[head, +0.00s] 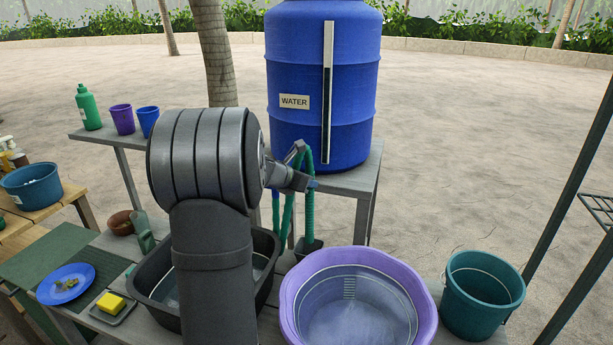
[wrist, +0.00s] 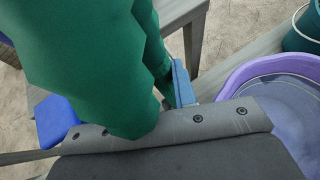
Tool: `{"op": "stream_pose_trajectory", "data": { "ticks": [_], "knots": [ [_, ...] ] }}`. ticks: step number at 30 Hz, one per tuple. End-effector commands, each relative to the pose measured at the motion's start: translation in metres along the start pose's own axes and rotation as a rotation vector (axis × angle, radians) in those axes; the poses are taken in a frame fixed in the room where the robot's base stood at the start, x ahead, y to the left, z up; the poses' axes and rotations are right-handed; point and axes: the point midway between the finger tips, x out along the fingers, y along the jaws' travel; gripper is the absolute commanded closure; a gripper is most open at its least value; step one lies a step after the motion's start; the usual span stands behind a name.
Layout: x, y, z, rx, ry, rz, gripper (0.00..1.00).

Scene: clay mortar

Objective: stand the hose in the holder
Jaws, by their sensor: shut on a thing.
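The green hose (head: 309,208) hangs in a loop beside the blue water barrel. Its upper bend is at my gripper (head: 302,183), which is shut on it. In the wrist view the hose (wrist: 95,60) fills the upper left, between the blue finger pads, and hides much of my gripper (wrist: 118,103). One strand runs down to a small dark holder (head: 308,247) behind the purple basin. The strand's lower end meets the holder's top in the picture; I cannot tell whether it is inside. A second green strand hangs to the left, partly hidden by my arm.
The barrel (head: 290,60) stands on a grey stand (head: 352,180). The purple basin (head: 430,310) is in front of the holder, with a teal bucket (head: 480,310) to its right. A black tub (head: 145,285) is partly behind my arm. Cups and a bottle stand on the left shelf.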

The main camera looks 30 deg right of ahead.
Motion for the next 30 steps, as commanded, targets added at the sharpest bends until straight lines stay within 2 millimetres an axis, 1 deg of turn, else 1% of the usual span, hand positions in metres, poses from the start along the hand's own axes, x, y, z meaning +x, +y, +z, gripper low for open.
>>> {"op": "stream_pose_trajectory", "data": {
  "ticks": [3,21,27,30],
  "knots": [
    [0.008,0.0,-0.013,-0.002,0.001,0.0,0.96],
    [0.047,0.0,-0.074,-0.002,0.001,0.0,0.96],
    [0.057,0.0,-0.089,-0.001,0.0,0.0,0.96],
    [0.06,0.0,-0.094,0.0,0.0,0.0,0.96]
  ]
}}
